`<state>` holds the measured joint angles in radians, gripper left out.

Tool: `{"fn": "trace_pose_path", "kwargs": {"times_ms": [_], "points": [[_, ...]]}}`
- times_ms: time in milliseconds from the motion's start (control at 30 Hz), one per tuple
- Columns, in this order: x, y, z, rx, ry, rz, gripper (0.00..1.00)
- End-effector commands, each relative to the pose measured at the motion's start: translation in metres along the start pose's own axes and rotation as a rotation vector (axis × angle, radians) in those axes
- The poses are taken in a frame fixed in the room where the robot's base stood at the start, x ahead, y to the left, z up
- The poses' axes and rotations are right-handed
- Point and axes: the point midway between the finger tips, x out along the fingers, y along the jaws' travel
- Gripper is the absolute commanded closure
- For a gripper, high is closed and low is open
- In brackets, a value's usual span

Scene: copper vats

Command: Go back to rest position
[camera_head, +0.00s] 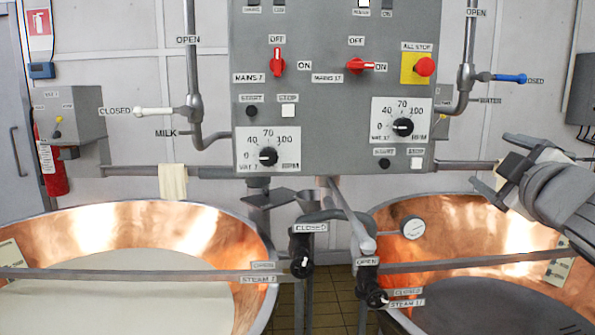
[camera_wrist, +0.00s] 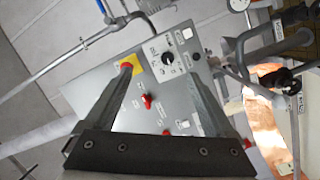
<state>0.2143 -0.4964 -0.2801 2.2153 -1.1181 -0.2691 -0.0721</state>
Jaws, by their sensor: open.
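My gripper (camera_head: 488,165) is at the right of the head view, in front of the wall and above the right copper vat. Its two fingers are spread apart with nothing between them. In the wrist view the open fingers (camera_wrist: 160,80) frame the grey control panel (camera_wrist: 120,118), which appears tilted. The control panel (camera_head: 335,95) stands left of my gripper in the head view. The red all-stop button on its yellow plate (camera_head: 416,68) is at the panel's right side. My gripper appears apart from the panel and pipes.
Two copper vats stand in front, the left vat (camera_head: 150,215) with pale liquid and the right vat (camera_head: 480,210) with a dark grey surface inside. A milk pipe with a white handle (camera_head: 153,111) is left; a water pipe with a blue handle (camera_head: 509,78) is above my gripper. Steam valves (camera_head: 301,255) stand between the vats.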

Motion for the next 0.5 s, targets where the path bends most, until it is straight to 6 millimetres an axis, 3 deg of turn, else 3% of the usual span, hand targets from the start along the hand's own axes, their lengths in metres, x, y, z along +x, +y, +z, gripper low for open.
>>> {"fn": "trace_pose_path", "kwargs": {"times_ms": [167, 267, 500], "points": [[-0.019, -0.053, 0.017, 0.281, -0.210, -0.075, 0.11], [-0.039, -0.096, 0.025, 0.429, -0.338, -0.160, 0.11], [-0.116, -0.213, 0.023, 0.699, -0.646, -0.461, 0.11]]}}
